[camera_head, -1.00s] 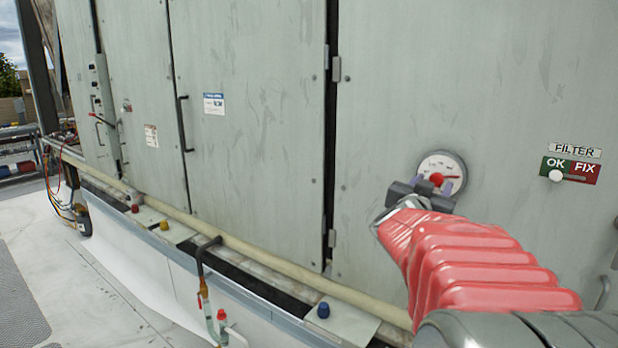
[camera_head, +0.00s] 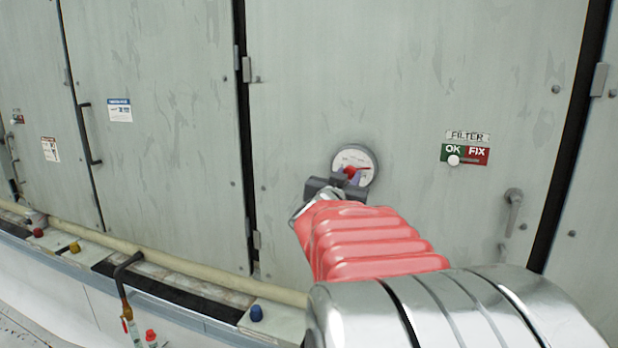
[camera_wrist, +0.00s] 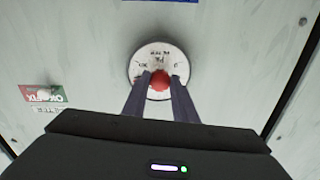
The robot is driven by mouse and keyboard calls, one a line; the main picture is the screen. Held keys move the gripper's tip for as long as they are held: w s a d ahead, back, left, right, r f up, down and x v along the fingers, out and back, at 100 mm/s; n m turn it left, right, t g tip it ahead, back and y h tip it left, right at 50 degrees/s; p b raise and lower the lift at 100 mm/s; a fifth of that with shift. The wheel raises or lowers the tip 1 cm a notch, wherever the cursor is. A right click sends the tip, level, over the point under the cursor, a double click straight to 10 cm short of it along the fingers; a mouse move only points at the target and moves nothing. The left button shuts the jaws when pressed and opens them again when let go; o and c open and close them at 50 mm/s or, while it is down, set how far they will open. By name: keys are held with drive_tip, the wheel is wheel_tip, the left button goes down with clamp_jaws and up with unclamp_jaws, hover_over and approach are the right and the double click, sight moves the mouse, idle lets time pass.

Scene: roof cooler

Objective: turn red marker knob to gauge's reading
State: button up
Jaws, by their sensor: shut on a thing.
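A round white gauge (camera_head: 366,158) with a dark rim is set in the grey cabinet door in the head view. A red marker knob (camera_head: 350,171) sits at its centre, partly behind my gripper. The gauge also shows in the wrist view (camera_wrist: 152,52), where it looks turned over. There my gripper (camera_wrist: 156,82) has its two dark fingers on either side of the red knob (camera_wrist: 160,79), shut on it. A thin pointer runs from the knob toward the right in the head view. The scale marks are too small to read, and the dial's lower part is hidden.
Right of the gauge is a FILTER panel (camera_head: 466,155) with a green OK side, a red FIX side and a white slider knob (camera_head: 453,160) near OK. A door handle (camera_head: 513,207) is further right. A pipe and ledge run along the cabinet's foot.

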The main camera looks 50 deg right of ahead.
drive_tip(key=shift+m, duration=0.6)
drive_tip(key=shift+c, duration=0.4)
drive_tip(key=o, duration=1)
drive_tip(key=shift+o, duration=0.2)
drive_tip(key=v, duration=1.4)
drive_tip(key=shift+d+f, duration=0.1)
